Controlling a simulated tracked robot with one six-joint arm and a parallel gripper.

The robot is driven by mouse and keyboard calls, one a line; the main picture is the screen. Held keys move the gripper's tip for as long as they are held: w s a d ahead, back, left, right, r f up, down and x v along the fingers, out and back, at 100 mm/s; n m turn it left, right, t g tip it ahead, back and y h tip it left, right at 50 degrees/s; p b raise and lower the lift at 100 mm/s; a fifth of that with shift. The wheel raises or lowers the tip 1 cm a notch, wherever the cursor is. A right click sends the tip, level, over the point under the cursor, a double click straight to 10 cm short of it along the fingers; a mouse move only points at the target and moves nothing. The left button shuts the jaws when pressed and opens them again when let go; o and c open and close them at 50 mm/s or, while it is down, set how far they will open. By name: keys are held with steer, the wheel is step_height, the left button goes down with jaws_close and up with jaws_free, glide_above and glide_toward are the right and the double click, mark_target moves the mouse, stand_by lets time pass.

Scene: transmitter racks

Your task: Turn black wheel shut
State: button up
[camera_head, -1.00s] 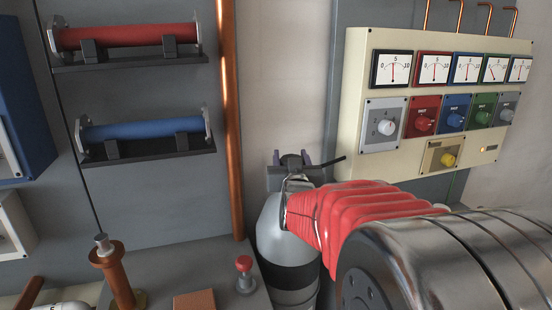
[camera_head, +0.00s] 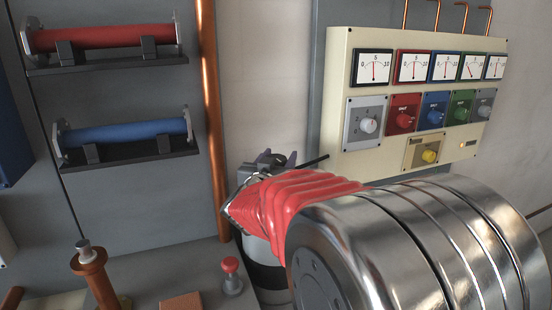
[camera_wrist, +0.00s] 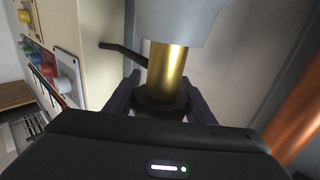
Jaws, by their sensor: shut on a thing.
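Most of the wheel and much of the cylinder are hidden there by the fingers and my arm.
A thin black rod (camera_head: 312,163) sticks out beside the wheel toward the cream panel (camera_head: 345,155) with gauges and coloured knobs. A copper pipe (camera_head: 210,110) runs vertically at left.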

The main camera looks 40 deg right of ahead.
steer(key=shift+s+d+r+m+g+h, duration=0.15)
steer(key=shift+m+g+h, duration=0.6)
steer(key=shift+g, duration=0.35)
steer(key=shift+s, duration=0.1)
steer(key=o, duration=1)
steer(key=shift+o, duration=0.2)
steer(key=v, duration=1.3)
steer(key=shift+a, duration=0.35)
steer(key=shift+s+m, duration=0.1)
steer(key=shift+m, duration=0.15)
